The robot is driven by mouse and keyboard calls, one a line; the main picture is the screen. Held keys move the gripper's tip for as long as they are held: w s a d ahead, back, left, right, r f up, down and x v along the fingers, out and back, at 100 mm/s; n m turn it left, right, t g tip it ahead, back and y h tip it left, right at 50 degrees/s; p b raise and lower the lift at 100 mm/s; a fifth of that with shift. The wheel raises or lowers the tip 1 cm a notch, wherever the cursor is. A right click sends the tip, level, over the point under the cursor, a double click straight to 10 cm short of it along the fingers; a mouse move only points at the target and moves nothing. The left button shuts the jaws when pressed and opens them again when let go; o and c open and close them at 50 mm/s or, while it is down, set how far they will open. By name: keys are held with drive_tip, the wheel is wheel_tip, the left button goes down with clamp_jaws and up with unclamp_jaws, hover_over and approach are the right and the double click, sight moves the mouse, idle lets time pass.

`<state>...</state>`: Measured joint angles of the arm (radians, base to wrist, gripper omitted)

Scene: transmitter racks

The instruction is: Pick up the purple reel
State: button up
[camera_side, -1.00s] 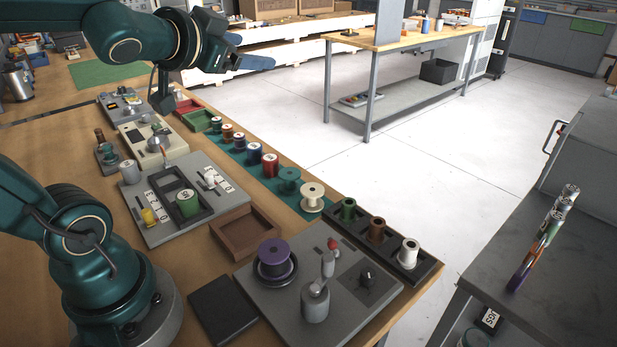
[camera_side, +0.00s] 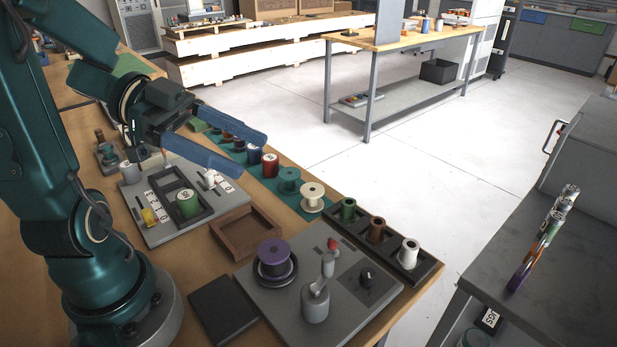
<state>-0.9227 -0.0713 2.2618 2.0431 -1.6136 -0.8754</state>
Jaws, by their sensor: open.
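The purple reel (camera_side: 273,252) stands upright on a dark round holder (camera_side: 275,272) at the left of a grey panel (camera_side: 300,307) near the front of the bench. My gripper (camera_side: 240,150) has two blue fingers spread apart and empty. In the picture it is up and left of the reel, above the row of reels and the labelled grey board, clear of the purple reel. The reel is in plain view and nothing covers it.
A lever with a red knob (camera_side: 333,244) rises from the grey panel right of the reel. An empty brown wooden tray (camera_side: 245,232) lies behind it. A dark rack (camera_side: 410,275) holds green, brown and white reels. A black flat block (camera_side: 223,309) lies left of the panel.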

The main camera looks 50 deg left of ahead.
approach(275, 250)
drive_tip(key=x, duration=0.5)
drive_tip(key=shift+w+d, duration=0.1)
drive_tip(key=shift+w+d+f, duration=0.15)
drive_tip(key=shift+d+f, duration=0.15)
drive_tip(key=shift+x, duration=3.4)
drive_tip(key=c, duration=1.1)
drive_tip(key=shift+r, duration=0.1)
